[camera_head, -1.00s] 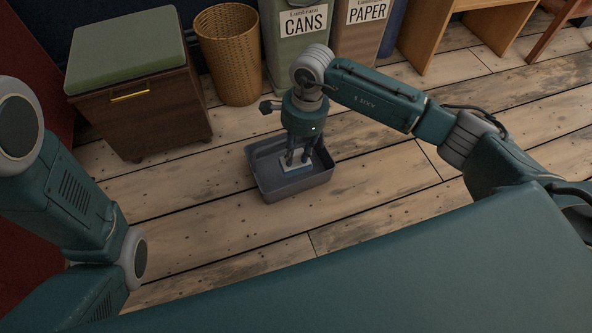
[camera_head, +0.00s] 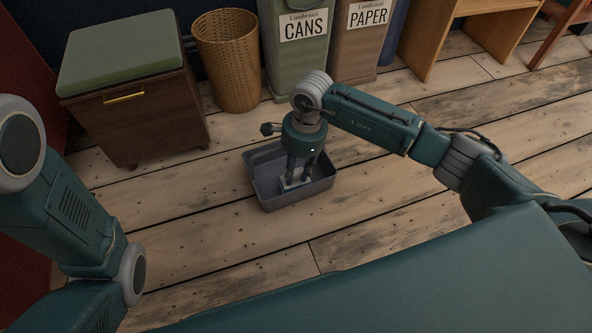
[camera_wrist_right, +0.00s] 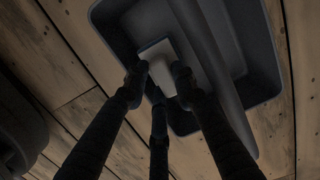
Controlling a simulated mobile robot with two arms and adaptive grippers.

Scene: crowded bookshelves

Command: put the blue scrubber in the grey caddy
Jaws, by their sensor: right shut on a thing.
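The grey caddy (camera_head: 303,197) is an open tray on the wooden floor in the head view; its wall also shows in the right wrist view (camera_wrist_right: 255,45). My right gripper (camera_head: 296,175) points down into it, shut on the scrubber (camera_head: 294,184). The scrubber shows a pale top, with a blue edge visible in the right wrist view (camera_wrist_right: 158,62), where the fingers (camera_wrist_right: 160,84) close around it. It is within the caddy's walls; I cannot tell whether it touches the bottom. My left arm shows at the left, but its gripper is out of view.
A brown cabinet with a green cushion (camera_head: 120,48) stands at the back left, beside a wicker basket (camera_head: 229,60). A CANS bin (camera_head: 297,55) and a PAPER bin (camera_head: 362,45) stand behind the caddy. A wooden shelf unit (camera_head: 430,40) is at the back right. Floor around the caddy is clear.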

